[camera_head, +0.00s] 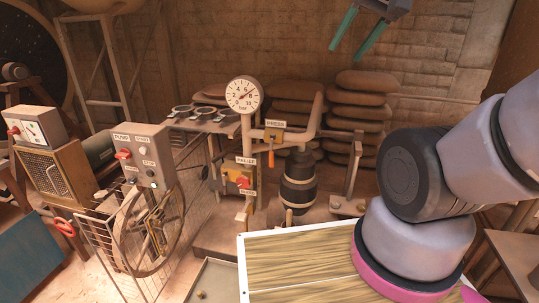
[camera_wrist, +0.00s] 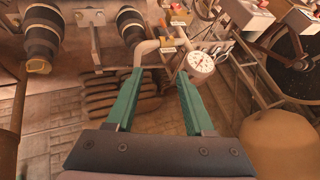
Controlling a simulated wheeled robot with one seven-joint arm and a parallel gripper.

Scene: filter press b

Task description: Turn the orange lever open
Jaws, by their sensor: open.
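The orange lever (camera_head: 271,158) hangs straight down from a valve with an orange body under the PRESS label (camera_head: 275,123), on the pipework right of the pressure gauge (camera_head: 244,95). My gripper (camera_head: 347,53) is at the top of the head view, above and to the right of the lever, well apart from it. Its two teal fingers are spread with nothing between them. In the wrist view my gripper (camera_wrist: 160,74) points toward the pipework, with the gauge (camera_wrist: 201,63) right of the fingertips.
A red valve handle (camera_head: 243,181) sits at the RELIEF label, below left of the lever. A pump switch box (camera_head: 143,155) stands to the left. A dark-banded cylinder (camera_head: 298,183) stands below right of the lever. Stacked sacks (camera_head: 357,110) lie behind.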

